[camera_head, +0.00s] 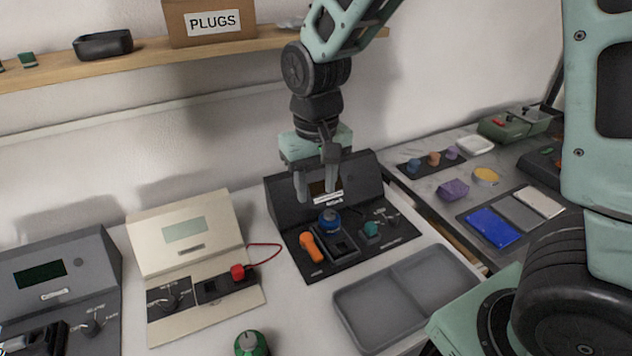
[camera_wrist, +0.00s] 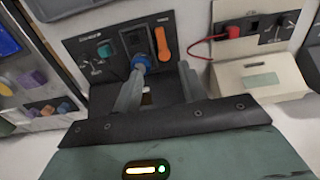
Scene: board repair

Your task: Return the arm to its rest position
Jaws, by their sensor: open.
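My gripper (camera_head: 317,190) is open and empty, pointing down above the back part of the black device (camera_head: 292,214). In the wrist view my gripper (camera_wrist: 161,75) has its two fingers apart, with the black device beyond them. The device's blue knob (camera_head: 329,220) shows just in front of the gripper and near one finger in the wrist view (camera_wrist: 141,61). An orange handle (camera_head: 312,247) and a teal knob (camera_head: 371,229) sit on the same panel. The fingers hide part of the device's label and small screen.
A grey two-part tray (camera_head: 391,286) lies at the front right. A cream device (camera_head: 186,231) with a red plug (camera_head: 237,272) and cable stands left. A grey device (camera_head: 70,262) is farther left. A shelf (camera_head: 215,49) with a PLUGS box (camera_head: 211,22) runs behind the arm.

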